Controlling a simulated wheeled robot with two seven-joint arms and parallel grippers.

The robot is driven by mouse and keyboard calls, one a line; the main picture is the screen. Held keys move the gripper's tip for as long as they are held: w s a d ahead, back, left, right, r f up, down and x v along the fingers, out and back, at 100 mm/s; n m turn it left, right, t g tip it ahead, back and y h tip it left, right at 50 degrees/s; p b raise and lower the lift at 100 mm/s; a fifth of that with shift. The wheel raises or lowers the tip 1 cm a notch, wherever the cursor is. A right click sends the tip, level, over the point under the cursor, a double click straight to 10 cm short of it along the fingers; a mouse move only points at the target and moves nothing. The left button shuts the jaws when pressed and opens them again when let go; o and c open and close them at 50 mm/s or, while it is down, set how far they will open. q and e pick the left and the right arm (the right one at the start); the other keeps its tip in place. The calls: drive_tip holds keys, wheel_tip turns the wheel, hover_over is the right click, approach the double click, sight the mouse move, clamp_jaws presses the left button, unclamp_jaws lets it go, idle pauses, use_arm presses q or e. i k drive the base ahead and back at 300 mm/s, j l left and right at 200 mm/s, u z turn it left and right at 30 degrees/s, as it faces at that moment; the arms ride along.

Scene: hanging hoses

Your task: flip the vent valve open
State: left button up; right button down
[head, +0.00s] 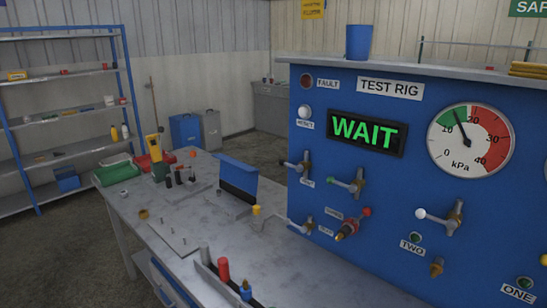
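The blue test rig panel (390,180) stands at the right and carries several small lever valves. One has a green-tipped lever (332,181) pointing left, one a red-tipped lever (366,212) pointing up and right, and one a white-tipped lever (421,214) pointing left. Two grey-levered valves sit at the panel's left edge, an upper one (303,164) and a lower one (308,227). The small labels beside the valves are too small to read surely, so I cannot tell which is the vent valve. Neither gripper is in view.
The display (366,131) reads WAIT; the gauge (470,143) needle is in the green. Shelving (65,110) stands far left.

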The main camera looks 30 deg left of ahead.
sight(299, 169)
drive_tip(key=j, duration=2.05)
drive_tip(key=i+j+z, duration=0.45)
drive_tip(key=j, duration=0.4)
drive_tip(key=i+l, duration=0.05)
drive_tip(key=i, duration=0.05)
